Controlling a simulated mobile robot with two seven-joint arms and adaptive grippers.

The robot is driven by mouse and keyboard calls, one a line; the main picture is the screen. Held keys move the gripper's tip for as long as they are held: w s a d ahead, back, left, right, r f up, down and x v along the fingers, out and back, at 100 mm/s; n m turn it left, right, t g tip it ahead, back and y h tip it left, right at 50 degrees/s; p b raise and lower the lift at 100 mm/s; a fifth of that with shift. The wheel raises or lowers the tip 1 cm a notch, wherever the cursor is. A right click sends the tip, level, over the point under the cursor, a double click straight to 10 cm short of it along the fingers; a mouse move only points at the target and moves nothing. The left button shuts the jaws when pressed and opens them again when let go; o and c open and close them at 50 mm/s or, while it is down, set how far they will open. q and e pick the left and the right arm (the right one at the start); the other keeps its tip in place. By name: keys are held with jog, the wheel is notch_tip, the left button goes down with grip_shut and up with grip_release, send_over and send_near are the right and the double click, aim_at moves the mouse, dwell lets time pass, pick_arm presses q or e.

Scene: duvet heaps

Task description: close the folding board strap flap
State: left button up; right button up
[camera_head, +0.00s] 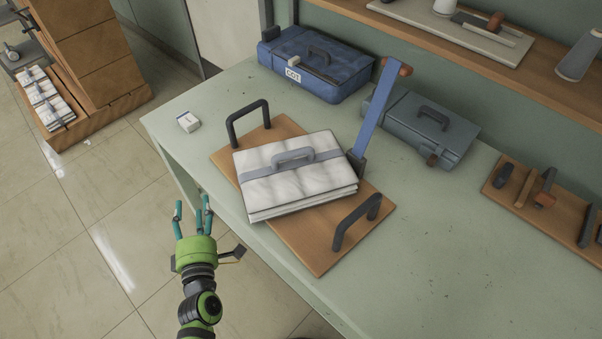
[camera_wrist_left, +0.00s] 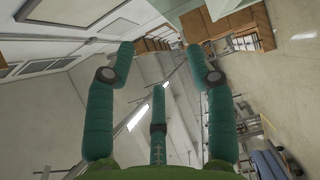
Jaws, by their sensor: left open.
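The folding board (camera_head: 325,253) is a wooden base with two dark upright handles, lying on the green table. A folded white duvet (camera_head: 290,190) rests on it, crossed by a blue-grey band with a handle. The blue strap flap (camera_head: 372,113) stands up and tilts away at the right end of the band, with a brown knob (camera_head: 404,69) at its tip and a dark hinge at its foot. My left gripper (camera_head: 193,213) is open and empty, off the table's front left edge. Its spread teal fingers (camera_wrist_left: 158,90) fill the left wrist view. My right gripper is not in view.
A blue case (camera_head: 335,75) labelled COT and a grey-blue case (camera_head: 435,125) stand behind the board. A small white box (camera_head: 188,122) lies at the table's left. A wooden rack (camera_head: 515,190) with handles stands at right. The table's front right is clear.

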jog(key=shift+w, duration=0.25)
